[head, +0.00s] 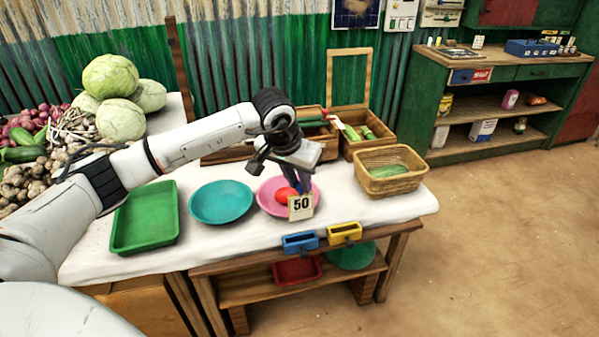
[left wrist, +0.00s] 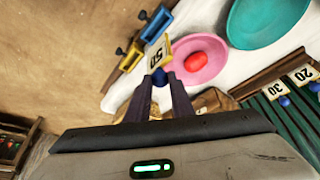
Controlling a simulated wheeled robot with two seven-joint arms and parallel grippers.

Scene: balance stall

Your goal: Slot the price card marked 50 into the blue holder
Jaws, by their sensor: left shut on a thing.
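The price card marked 50 (head: 301,207) is pale with black digits and hangs upright below my left gripper (head: 304,187), in front of the pink plate. In the left wrist view my left gripper (left wrist: 158,88) is shut on the blue knob of the card (left wrist: 156,54). The blue holder (head: 300,243) is on the front edge of the table, below the card and apart from it in the head view. It also shows in the left wrist view (left wrist: 158,22). My right gripper is not in view.
A yellow holder (head: 344,233) sits just right of the blue one. Behind the card is a pink plate (head: 267,204) with a red vegetable. A teal plate (head: 221,202), a green tray (head: 145,218) and a basket (head: 391,171) are also on the table. Cards 20 and 30 (left wrist: 274,88) show in the left wrist view.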

